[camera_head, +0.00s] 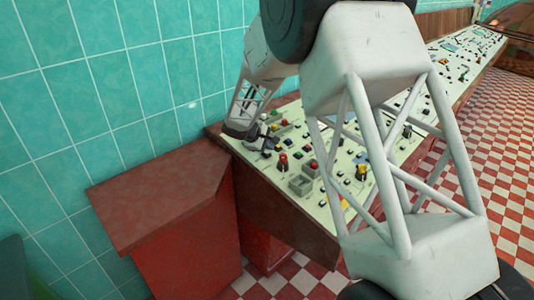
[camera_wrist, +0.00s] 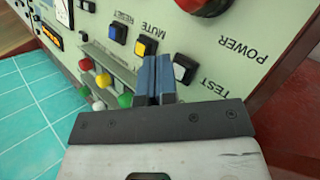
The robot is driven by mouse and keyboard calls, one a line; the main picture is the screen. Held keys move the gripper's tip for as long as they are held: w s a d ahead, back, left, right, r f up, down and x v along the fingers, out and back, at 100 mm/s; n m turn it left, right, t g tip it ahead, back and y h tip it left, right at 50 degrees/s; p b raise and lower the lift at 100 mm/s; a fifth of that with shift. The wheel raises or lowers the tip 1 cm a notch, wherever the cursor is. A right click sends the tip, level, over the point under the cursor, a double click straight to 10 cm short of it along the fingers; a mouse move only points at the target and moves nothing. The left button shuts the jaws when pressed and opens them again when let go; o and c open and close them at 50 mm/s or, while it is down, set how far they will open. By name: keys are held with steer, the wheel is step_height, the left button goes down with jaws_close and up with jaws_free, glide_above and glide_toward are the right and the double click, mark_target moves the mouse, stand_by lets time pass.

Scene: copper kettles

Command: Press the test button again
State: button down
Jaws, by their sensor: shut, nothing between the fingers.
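The test button is a pale white square cap on a black base (camera_wrist: 182,70), beside the upside-down TEST label (camera_wrist: 212,87) in the wrist view. My gripper (camera_wrist: 156,62) is shut and empty, its blue-grey fingertips close to the left of the test button, between it and the yellow mute button (camera_wrist: 146,46). I cannot tell whether the fingertips touch the panel. In the head view my gripper (camera_head: 262,143) is over the left end of the pale control console (camera_head: 325,205); the test button cannot be made out there.
A blue reset button (camera_wrist: 118,33) is beside the mute button, and a red knob (camera_wrist: 207,5) is near the POWER label. Red, white and green round knobs (camera_wrist: 103,80) are on the left. A dark red cabinet (camera_head: 180,245) stands beside the console. Teal tiled wall (camera_head: 90,90) is behind.

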steer(key=shift+w+a+f, duration=0.1)
steer(key=shift+f, duration=0.65)
stand_by(1.2)
steer(key=shift+r, duration=0.1)
stand_by(0.4)
steer(key=shift+r, duration=0.65)
steer(key=shift+r, duration=0.1)
steer(key=shift+s+d+r, duration=0.15)
steer(key=shift+r, duration=0.65)
steer(key=shift+s+d+r, duration=0.15)
steer(key=shift+d+r, duration=0.05)
steer(key=shift+r, duration=0.55)
steer(key=shift+s+d+r, duration=0.15)
steer(key=shift+r, duration=0.65)
stand_by(2.5)
